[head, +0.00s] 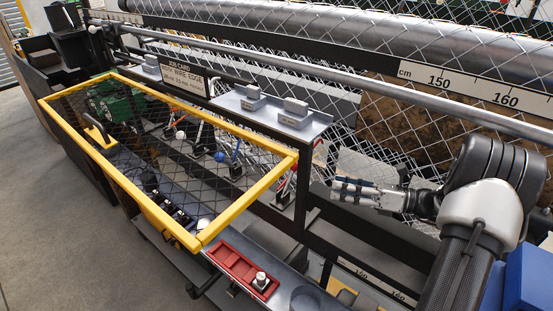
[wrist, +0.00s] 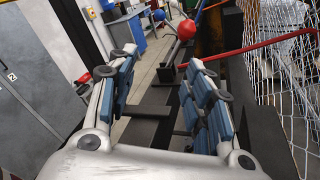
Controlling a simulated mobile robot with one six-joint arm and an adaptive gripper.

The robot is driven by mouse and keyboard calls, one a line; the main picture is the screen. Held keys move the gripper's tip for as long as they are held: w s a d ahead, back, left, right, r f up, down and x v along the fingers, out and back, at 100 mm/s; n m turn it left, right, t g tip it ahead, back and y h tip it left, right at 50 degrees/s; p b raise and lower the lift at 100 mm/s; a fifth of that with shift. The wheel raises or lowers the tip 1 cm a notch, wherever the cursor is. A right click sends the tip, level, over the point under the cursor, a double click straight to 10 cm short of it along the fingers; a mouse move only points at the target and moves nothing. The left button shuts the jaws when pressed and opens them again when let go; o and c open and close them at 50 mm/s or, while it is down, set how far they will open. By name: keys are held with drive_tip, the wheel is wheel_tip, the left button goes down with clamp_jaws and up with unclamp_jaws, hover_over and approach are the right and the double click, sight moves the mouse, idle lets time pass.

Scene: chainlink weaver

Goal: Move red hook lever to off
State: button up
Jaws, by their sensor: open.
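In the wrist view a red ball knob (wrist: 187,29) stands ahead, beyond my fingertips and slightly right of the gap between them. A long red rod (wrist: 255,50) slants from near my right finger to the right edge; I cannot tell whether it joins that knob. In the head view a red lever (head: 287,184) shows partly behind the yellow guard's right corner; its knob is hard to make out. My gripper (head: 338,190) points left, to the right of that lever and apart from it. In the wrist view my gripper (wrist: 160,60) is open and empty.
A blue-knobbed lever (head: 235,155) and a white-knobbed lever (head: 181,135) stand farther left, behind the yellow guard frame (head: 245,205). Chain-link mesh (wrist: 285,80) runs close along my right side. A red tray (head: 240,270) sits at the front.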

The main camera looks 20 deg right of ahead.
drive_tip(key=d+f+m+t, duration=0.1)
drive_tip(key=d+m, duration=0.1)
drive_tip(key=d, duration=0.1)
drive_tip(key=b, duration=0.3)
approach(292, 171)
drive_tip(key=x, duration=1)
drive_tip(key=shift+w+d+f, duration=0.1)
drive_tip(key=shift+w+f, duration=0.05)
drive_tip(key=shift+f, duration=0.1)
clamp_jaws()
